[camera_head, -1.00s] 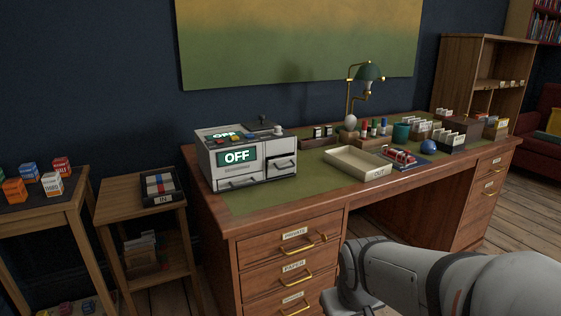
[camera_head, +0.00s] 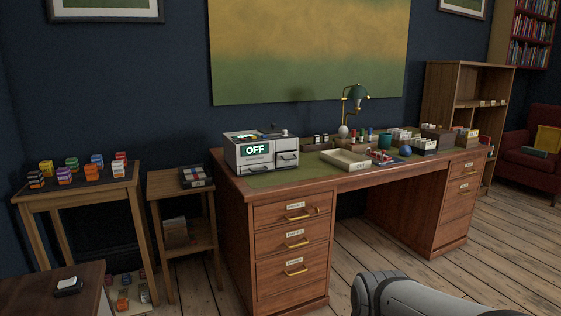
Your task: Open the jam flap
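A light grey machine (camera_head: 262,152) stands at the left end of the desk top. Its screen (camera_head: 257,149) reads OFF. A panel with a dark handle (camera_head: 288,156) is at the right of its front, and a low panel sits under the screen. Both look shut. I cannot tell which of them is the jam flap, as no label on them is readable. My arm shows at the bottom right, well apart from the machine. My gripper is not in view.
The wooden desk (camera_head: 290,196) has drawers at both ends. Side tables (camera_head: 182,181) stand left. A low wooden surface (camera_head: 50,289) is at the bottom left. Floor before the desk is open.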

